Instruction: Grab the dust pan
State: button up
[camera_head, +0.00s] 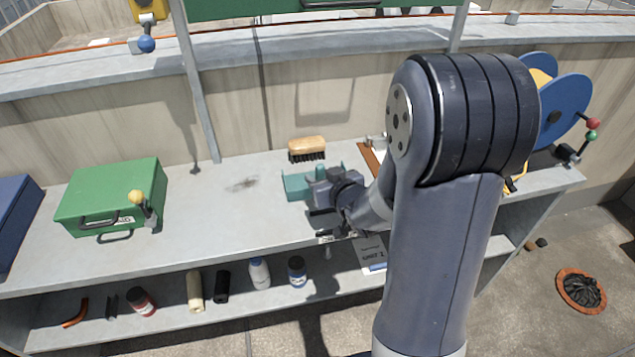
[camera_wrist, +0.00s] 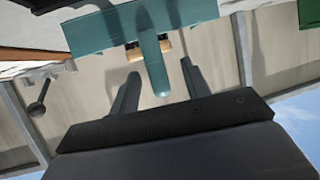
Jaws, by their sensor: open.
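The teal dust pan (camera_head: 296,186) lies on the grey bench top in the head view, partly hidden behind my gripper (camera_head: 318,194). In the wrist view the dust pan (camera_wrist: 108,32) spans the top of the picture, and its handle (camera_wrist: 156,72) points down toward my gripper (camera_wrist: 160,71). The two dark fingers are apart, one on either side of the handle's end as seen there. No contact between fingers and handle shows; depth is hard to judge.
A wooden brush (camera_head: 307,148) with dark bristles lies behind the dust pan. A green case (camera_head: 113,195) stands at the left, and a blue reel (camera_head: 570,97) at the right. Several bottles and rolls are on the lower shelf (camera_head: 110,331). The bench between case and pan is clear.

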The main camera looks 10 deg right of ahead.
jog(key=shift+x, duration=2.15)
jog(key=shift+d, duration=0.15)
jog(key=shift+c, duration=0.3)
grip_shut()
